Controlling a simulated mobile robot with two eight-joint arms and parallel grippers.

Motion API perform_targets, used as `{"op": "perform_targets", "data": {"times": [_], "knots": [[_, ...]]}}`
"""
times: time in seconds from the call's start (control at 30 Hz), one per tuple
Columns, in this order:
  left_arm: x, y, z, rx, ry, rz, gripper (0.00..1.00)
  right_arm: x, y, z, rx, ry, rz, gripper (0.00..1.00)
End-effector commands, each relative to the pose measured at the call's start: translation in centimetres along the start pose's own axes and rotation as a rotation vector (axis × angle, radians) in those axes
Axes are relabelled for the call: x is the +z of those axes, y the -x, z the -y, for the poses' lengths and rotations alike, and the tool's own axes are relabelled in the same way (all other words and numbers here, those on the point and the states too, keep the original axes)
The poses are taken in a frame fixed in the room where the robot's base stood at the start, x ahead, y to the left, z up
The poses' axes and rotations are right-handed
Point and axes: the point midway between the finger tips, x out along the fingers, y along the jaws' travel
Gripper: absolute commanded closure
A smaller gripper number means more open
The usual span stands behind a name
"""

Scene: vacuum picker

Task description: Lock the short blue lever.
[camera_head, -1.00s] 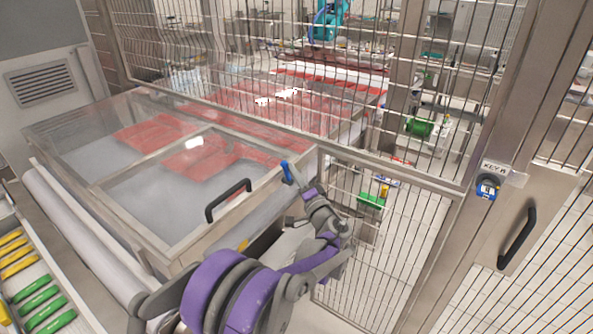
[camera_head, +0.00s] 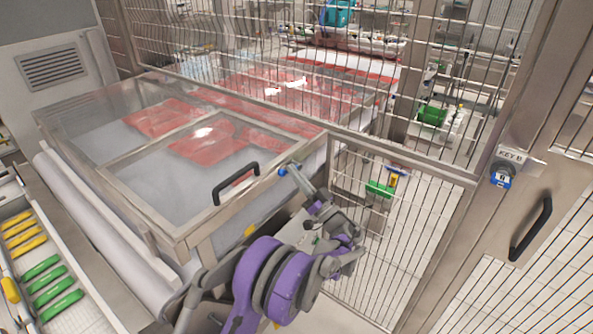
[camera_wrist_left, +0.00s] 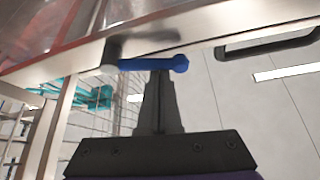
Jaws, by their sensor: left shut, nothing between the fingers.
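The short blue lever (camera_head: 282,171) is at the front right corner of the clear-lidded box frame (camera_head: 160,226). In the head view only a small blue part shows at the tip of my left gripper (camera_head: 292,172). In the left wrist view the lever (camera_wrist_left: 150,65) lies nearly level across the picture, with its round blue end to the right and a pale round piece at its left end, under the metal frame edge. My left gripper (camera_wrist_left: 160,76) is shut and empty, its fingertips right at the lever, seemingly touching it. My right gripper is not in view.
A black lid handle (camera_head: 235,184) is left of the lever. A wire fence (camera_head: 425,205) rises behind and to the right, with a blue KEY B switch (camera_head: 501,178) and a black door handle (camera_head: 530,230). Green and yellow handles (camera_head: 42,266) lie in a tray at left.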

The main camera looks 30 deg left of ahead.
Motion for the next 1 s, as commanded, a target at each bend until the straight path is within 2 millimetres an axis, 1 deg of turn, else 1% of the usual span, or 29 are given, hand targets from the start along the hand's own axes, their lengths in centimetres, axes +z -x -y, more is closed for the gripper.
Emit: {"op": "perform_targets", "data": {"times": [0.2, 0.5, 1.0], "knots": [[0.8, 0.48, 0.02, -0.071, 0.12, 0.0, 1.0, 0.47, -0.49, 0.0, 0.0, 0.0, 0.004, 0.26], [1.24, 0.72, 0.06, -0.067, 0.113, 0.001, 1.0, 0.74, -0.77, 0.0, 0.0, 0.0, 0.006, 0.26], [1.29, 0.74, 0.04, -0.066, 0.112, 0.001, 1.0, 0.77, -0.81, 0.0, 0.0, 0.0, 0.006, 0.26]]}}
